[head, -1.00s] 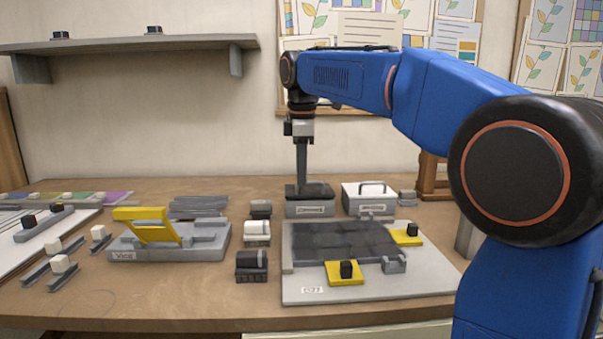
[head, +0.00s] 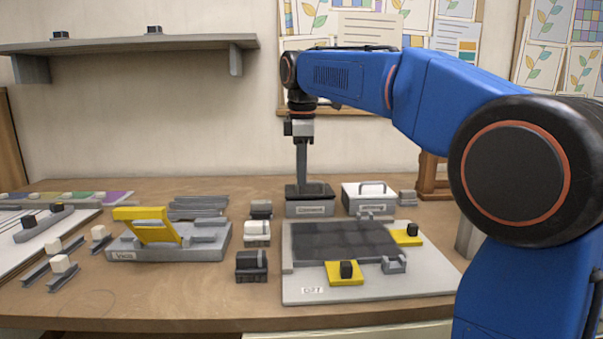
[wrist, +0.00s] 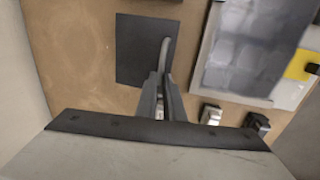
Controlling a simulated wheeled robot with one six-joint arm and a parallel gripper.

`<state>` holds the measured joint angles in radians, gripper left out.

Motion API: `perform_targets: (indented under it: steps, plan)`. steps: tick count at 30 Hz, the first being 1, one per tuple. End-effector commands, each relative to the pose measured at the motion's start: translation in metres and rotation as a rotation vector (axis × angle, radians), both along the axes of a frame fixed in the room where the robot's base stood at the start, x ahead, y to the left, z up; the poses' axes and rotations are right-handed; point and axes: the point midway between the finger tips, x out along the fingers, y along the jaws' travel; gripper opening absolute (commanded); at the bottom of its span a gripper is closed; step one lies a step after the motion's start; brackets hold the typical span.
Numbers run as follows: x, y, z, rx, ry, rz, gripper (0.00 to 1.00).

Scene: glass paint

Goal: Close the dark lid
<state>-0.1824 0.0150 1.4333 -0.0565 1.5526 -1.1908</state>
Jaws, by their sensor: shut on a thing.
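The dark lid (head: 324,190) sits level over a grey labelled box (head: 310,209) at the back middle of the bench, and no clear gap shows between them. My gripper (head: 302,183) points straight down onto the lid. In the wrist view, the lid is a dark square (wrist: 137,48) with a curved grey handle (wrist: 165,50). My gripper's fingers (wrist: 162,84) are close together and shut on this handle at the lid's edge. The fingertips hide part of the handle, and the lid hides the inside of the box.
In front are a dark-panelled board (head: 440,275) with yellow clamps and several small dark and white blocks. A grey fixture with a yellow lever (head: 145,228) stands left. Grey strips (head: 198,207) lie beyond it.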

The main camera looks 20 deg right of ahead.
Motion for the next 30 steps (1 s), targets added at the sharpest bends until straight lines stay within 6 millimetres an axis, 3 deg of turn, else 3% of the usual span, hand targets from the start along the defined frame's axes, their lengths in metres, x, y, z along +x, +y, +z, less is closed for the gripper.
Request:
perform_targets:
  steps: [11,12,14,24,30]
  plan:
    - [-0.005,0.001,-0.007,0.001,0.004,0.0,0.0]
    - [-0.005,0.001,-0.008,0.001,0.005,0.0,0.17]
    - [-0.005,0.001,-0.008,0.001,0.004,0.0,0.26]
    - [-0.005,0.001,-0.004,0.0,0.001,0.0,0.26]
    - [-0.008,0.002,0.019,0.001,-0.001,0.0,0.26]
